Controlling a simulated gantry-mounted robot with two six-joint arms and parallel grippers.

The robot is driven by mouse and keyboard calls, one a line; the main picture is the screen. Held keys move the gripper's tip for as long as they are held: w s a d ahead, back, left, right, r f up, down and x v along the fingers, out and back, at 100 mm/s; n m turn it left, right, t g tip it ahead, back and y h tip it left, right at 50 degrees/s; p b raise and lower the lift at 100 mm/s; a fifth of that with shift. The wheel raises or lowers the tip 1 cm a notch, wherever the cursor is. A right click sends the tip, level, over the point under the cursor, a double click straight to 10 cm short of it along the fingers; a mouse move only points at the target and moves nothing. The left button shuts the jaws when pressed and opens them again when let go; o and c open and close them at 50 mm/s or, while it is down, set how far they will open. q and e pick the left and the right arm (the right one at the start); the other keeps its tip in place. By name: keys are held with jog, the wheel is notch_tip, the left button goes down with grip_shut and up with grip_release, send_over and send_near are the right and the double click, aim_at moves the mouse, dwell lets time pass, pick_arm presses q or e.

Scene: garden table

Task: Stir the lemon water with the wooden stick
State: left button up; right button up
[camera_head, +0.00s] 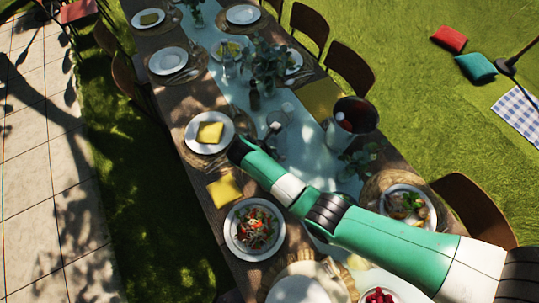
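My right arm reaches in from the lower right across the table. I cannot make out the wooden stick. My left gripper is not in view.
The wooden table has a pale blue runner (312,152). Chairs line both sides.

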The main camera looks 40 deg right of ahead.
jog(key=p+v, duration=0.3)
jog(key=v, duration=0.8)
jog(key=shift+r, duration=0.3)
